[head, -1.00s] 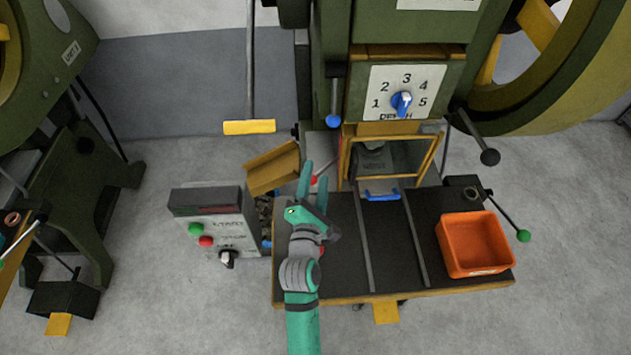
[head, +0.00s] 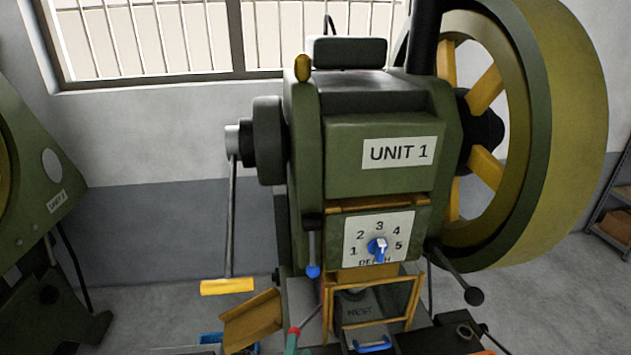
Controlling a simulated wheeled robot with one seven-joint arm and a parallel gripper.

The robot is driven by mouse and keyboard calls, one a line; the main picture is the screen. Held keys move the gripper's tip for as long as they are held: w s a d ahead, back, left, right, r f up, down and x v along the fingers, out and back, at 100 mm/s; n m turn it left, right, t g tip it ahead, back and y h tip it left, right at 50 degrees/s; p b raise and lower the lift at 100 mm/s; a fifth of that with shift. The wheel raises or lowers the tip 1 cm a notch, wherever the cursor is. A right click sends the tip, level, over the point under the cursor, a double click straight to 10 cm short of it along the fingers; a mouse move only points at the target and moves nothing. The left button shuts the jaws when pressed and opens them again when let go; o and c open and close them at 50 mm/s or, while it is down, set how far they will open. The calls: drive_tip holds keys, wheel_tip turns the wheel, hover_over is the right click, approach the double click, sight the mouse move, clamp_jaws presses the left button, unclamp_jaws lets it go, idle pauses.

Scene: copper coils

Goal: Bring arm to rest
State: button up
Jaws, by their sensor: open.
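Only a teal tip of my gripper (head: 291,345) shows, at the bottom edge of the head view, just below a small red lever knob (head: 294,331). The rest of my gripper and arm is below the frame. The jaws are open, and I see nothing held in the visible part. The green press marked UNIT 1 (head: 385,160) stands upright in front of me. Its depth dial (head: 378,247) has a blue-and-white knob. Its yellow-framed guard (head: 372,300) is just right of my gripper tip.
A large flywheel (head: 550,130) is at the press's right. A hanging rod ends in a yellow bar (head: 228,287) at left, above a tilted yellow chute (head: 250,320). A black-knobbed lever (head: 474,296) sticks out at right. Only an orange sliver of the bin shows at the bottom edge.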

drive_tip(key=s+d+f+m+g, duration=0.1)
drive_tip(key=s+d+f+m, duration=0.1)
drive_tip(key=s+m, duration=0.9)
drive_tip(key=s+d+f+m+g, duration=0.1)
drive_tip(key=s+m, duration=1)
drive_tip(key=s, duration=1.1)
drive_tip(key=shift+s+d+f+m, duration=0.4)
drive_tip(key=shift+d+f, duration=0.25)
drive_tip(key=shift+f, duration=0.15)
